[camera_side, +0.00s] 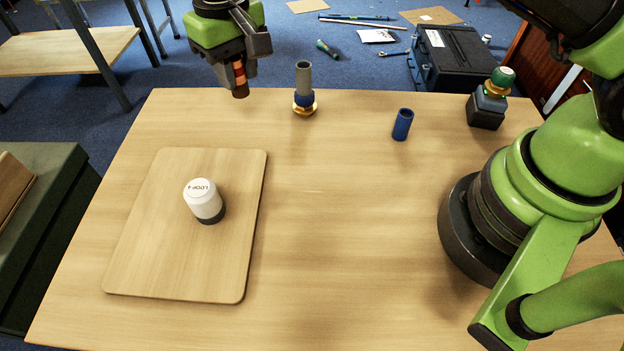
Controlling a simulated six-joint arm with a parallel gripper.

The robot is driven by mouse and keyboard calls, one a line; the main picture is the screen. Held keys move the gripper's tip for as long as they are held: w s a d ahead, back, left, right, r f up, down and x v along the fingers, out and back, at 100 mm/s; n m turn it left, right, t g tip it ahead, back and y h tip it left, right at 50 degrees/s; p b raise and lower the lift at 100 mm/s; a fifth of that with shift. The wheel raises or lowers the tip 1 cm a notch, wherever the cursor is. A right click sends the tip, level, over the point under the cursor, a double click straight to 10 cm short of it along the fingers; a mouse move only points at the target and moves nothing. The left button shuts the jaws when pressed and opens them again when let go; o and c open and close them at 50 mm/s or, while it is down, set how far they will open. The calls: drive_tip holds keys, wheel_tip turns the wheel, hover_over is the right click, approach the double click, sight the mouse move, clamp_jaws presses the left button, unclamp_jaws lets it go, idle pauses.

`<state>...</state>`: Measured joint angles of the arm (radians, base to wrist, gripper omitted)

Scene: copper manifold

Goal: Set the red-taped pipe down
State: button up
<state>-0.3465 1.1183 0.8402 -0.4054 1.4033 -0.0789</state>
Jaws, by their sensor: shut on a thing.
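My gripper (238,68) is at the back left of the table, pointing down. It is shut on a short brown pipe with an orange-red band, the red-taped pipe (240,80). The pipe hangs roughly upright, its dark lower end near the table's back edge in the picture. It appears to be in the air, though no clear contact or gap shows.
A blue tube (402,124) stands on the table (330,240). A dark block with a green-capped fitting (490,98) is at the back right. A white cylinder (203,199) with printed lettering stands on a wooden board (150,255). The table's middle is clear.

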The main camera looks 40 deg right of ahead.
drive_tip(key=s+n, duration=0.2)
drive_tip(key=s, duration=1.8)
drive_tip(key=f, duration=0.5)
drive_tip(key=shift+s+a, duration=0.15)
drive_tip(key=shift+a, duration=0.2)
drive_tip(key=shift+f, duration=2.4)
drive_tip(key=shift+f, duration=0.15)
drive_tip(key=o, duration=0.9)
